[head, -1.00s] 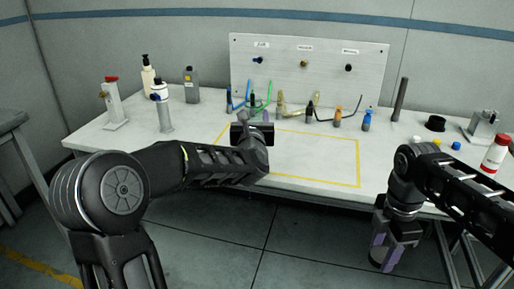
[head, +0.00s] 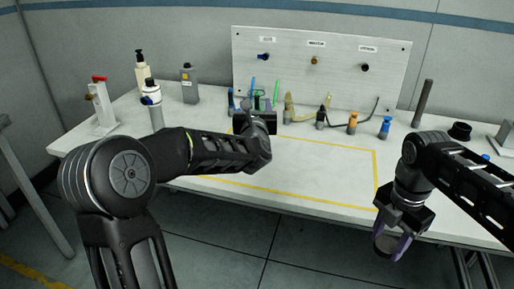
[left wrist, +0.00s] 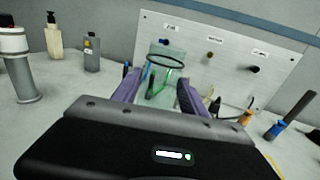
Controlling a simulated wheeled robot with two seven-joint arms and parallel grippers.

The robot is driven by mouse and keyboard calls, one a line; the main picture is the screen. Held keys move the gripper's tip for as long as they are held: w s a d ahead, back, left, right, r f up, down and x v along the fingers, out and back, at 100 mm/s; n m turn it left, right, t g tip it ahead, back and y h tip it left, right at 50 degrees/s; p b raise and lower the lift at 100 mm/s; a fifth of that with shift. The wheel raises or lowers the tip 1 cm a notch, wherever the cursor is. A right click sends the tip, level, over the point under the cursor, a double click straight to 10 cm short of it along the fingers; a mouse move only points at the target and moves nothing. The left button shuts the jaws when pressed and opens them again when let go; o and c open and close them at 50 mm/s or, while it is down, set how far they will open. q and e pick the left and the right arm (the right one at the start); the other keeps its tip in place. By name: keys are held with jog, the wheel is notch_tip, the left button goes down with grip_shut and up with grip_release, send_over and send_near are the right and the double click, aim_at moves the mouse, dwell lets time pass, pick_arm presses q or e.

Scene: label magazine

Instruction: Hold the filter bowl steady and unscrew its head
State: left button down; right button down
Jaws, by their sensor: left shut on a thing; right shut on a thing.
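The filter bowl, clear with a dark ring around its top (left wrist: 165,76), stands between the purple fingers of my left gripper (left wrist: 160,92) in the left wrist view. The gripper is shut on it and no head shows on top. In the head view my left gripper (head: 262,108) is above the back of the table, and the bowl there is mostly hidden. My right gripper (head: 392,240) is at the table's front edge, pointing down, shut on a dark rounded piece (head: 386,243). This piece may be the filter head, but it is too small to be sure.
A grey panel (head: 290,75) with three labelled knobs stands at the back, with coloured hoses and small fittings before it. Bottles (head: 189,85) and a red-topped stand (head: 101,105) are at the left. A yellow-outlined area (head: 310,170) on the table is clear.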

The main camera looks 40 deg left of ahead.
pick_arm(q)
jog(key=shift+w+a+r, duration=0.1)
jog(key=shift+w+a, duration=0.1)
jog(key=shift+w, duration=0.1)
pick_arm(e)
jog(key=shift+w+a, duration=0.2)
jog(key=shift+w, duration=0.1)
pick_arm(q)
jog(key=shift+s+d+r, duration=0.1)
jog(key=shift+s, duration=0.05)
pick_arm(e)
jog(key=shift+s+d+r, duration=0.1)
jog(key=shift+s, duration=0.05)
pick_arm(q)
jog(key=shift+f, duration=3.15)
jog(key=shift+f, duration=1.9)
jog(key=shift+f+b, duration=0.2)
jog(key=shift+b, duration=0.2)
pick_arm(e)
jog(key=shift+f, duration=0.45)
pick_arm(q)
jog(key=c, duration=0.6)
grip_release()
jog(key=shift+r, duration=0.1)
pick_arm(e)
jog(key=shift+r, duration=0.1)
pick_arm(q)
jog(key=shift+r, duration=0.1)
pick_arm(e)
jog(key=shift+r, duration=0.15)
